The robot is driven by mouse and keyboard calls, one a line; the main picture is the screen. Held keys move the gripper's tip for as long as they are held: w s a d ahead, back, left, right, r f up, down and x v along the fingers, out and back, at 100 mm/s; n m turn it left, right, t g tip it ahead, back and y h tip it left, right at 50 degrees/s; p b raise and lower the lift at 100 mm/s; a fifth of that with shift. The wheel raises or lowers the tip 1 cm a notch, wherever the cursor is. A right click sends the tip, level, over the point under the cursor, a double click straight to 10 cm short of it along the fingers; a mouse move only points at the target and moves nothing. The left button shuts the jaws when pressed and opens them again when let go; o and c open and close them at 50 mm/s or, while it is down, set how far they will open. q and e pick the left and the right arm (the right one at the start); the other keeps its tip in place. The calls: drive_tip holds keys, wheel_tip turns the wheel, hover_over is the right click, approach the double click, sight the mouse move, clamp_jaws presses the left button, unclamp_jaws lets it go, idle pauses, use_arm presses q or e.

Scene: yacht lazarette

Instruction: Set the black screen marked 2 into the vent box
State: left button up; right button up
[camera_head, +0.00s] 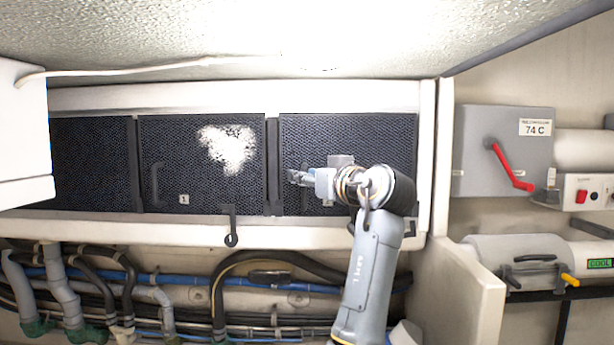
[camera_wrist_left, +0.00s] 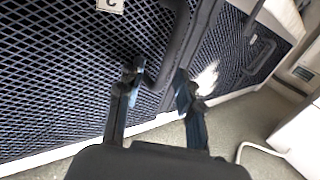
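The black mesh screen marked 2 (camera_head: 395,140) stands in the right bay of the white vent box (camera_head: 330,238) in the head view. I cannot tell whether it is fully seated. In the left wrist view the screen (camera_wrist_left: 60,75) fills the left side, upside down, with its label 2 (camera_wrist_left: 110,5) at the top edge. My left gripper (camera_head: 297,178) is in front of the screen's left side. In the left wrist view the gripper (camera_wrist_left: 158,92) has its fingers apart, with the end of the screen's dark handle (camera_wrist_left: 172,50) between them. My right gripper is not in view.
The screen marked 1 (camera_head: 180,165), with a white patch, fills the middle bay, and another dark screen (camera_head: 90,165) the left bay. A dark hook (camera_head: 231,225) hangs at the lower rim. Pipes and hoses (camera_head: 180,290) run below. A grey box with a red lever (camera_head: 505,150) is at right.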

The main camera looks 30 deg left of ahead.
use_arm(q)
drive_tip(key=v, duration=1.2)
drive_tip(key=shift+a+r, duration=0.15)
drive_tip(key=shift+r, duration=0.05)
